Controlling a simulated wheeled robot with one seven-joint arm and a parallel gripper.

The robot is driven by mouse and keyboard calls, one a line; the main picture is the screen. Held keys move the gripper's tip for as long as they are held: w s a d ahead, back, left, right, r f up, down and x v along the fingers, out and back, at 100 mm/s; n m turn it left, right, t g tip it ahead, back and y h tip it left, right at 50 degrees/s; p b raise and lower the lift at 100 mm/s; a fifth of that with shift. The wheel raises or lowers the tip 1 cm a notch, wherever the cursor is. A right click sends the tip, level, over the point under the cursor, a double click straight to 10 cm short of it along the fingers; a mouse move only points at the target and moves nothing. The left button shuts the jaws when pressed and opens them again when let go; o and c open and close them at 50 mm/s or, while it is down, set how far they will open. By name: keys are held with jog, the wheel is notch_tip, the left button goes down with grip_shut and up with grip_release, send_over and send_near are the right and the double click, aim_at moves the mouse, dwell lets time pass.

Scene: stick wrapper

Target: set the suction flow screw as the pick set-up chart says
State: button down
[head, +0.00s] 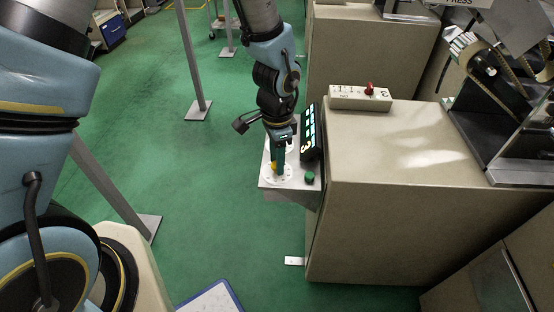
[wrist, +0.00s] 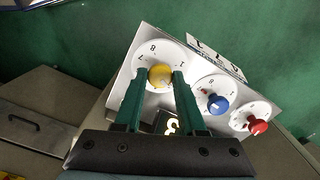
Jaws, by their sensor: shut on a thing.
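My gripper (wrist: 159,76) has its two green fingers on either side of a yellow knob (wrist: 161,78), shut on it. The knob sits in a white numbered dial on a pale panel (wrist: 122,90). A blue knob (wrist: 218,105) and a red knob (wrist: 257,126) stand on like dials beside it, clear of the fingers. In the head view my gripper (head: 278,165) points down at the panel (head: 267,184) on the machine's side, mostly hiding the knobs. No label naming the suction flow screw is readable. A black display (head: 310,130) shows lit cells and a 3, too small to read fully.
A beige machine cabinet (head: 400,220) stands to the right, with a switch box (head: 345,98) on top. A clipboard (head: 212,300) shows at the bottom edge. Grey posts (head: 190,60) stand on the open green floor.

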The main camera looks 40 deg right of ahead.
jog(key=n+b, duration=0.1)
jog(key=n, duration=0.5)
jog(key=n+p, duration=0.1)
jog(key=n, duration=0.5)
jog(key=shift+n, duration=0.4)
dwell(0.3)
jog(key=c, duration=0.5)
grip_release()
notch_tip(320, 180, up, 11)
jog(key=shift+b, duration=0.4)
jog(key=shift+f, duration=0.1)
